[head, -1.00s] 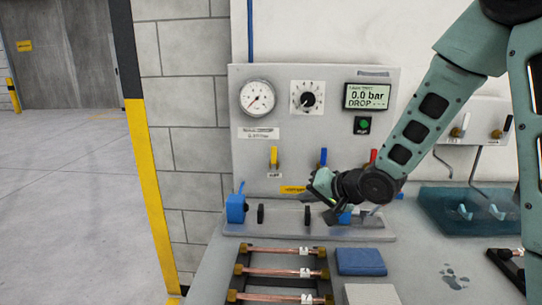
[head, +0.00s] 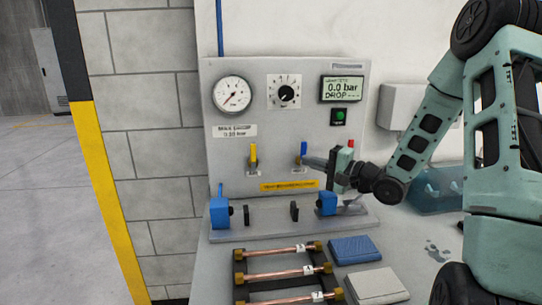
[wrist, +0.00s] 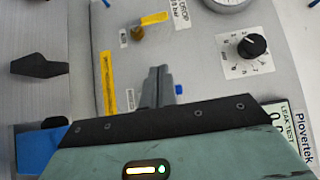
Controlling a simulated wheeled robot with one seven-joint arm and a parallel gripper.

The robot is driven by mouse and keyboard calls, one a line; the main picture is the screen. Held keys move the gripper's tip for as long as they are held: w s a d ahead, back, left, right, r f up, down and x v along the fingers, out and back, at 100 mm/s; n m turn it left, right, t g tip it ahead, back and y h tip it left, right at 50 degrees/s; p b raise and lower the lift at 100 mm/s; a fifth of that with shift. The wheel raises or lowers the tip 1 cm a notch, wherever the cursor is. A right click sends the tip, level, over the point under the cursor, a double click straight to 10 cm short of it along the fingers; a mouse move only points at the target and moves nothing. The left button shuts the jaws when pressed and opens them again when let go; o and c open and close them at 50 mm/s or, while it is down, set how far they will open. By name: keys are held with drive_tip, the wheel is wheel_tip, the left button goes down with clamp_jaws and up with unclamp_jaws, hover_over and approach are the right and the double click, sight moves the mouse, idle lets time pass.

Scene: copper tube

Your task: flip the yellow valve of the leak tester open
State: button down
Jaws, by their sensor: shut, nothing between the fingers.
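The yellow valve (head: 253,155) is on the grey panel of the leak tester (head: 345,190), left of the blue valve (head: 303,150). Its handle stands upright. In the wrist view its yellow handle (wrist: 155,18) shows at the top, on a brass body. My gripper (head: 306,160) is shut and empty, its fingertips close to the blue valve and to the right of the yellow one. In the wrist view my fingertips (wrist: 157,72) are just beside the blue handle (wrist: 179,89); I cannot tell whether they touch. The red valve (head: 350,144) is mostly hidden by my arm.
Blue clamps (head: 219,211) and black posts stand on a ledge below the valves. Copper tubes (head: 280,273) lie in a rack in front, next to a blue cloth (head: 355,249) and a grey block (head: 377,286). The panel front between the yellow and blue valves is clear.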

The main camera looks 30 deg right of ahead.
drive_tip(key=p, duration=0.1)
approach(253, 157)
drive_tip(key=w+d+r, duration=0.1)
drive_tip(key=w+d, duration=0.2)
drive_tip(key=w, duration=0.2)
drive_tip(key=shift+w+a+r+p, duration=0.1)
drive_tip(key=shift+w+a+p, duration=0.1)
drive_tip(key=shift+a, duration=0.3)
drive_tip(key=shift+w+a+r+p, duration=0.1)
drive_tip(key=shift+w+a+p, duration=0.15)
drive_tip(key=shift+a, duration=0.3)
drive_tip(key=shift+w+a+f, duration=0.15)
drive_tip(key=shift+w+a, duration=0.15)
drive_tip(key=shift+a, duration=0.45)
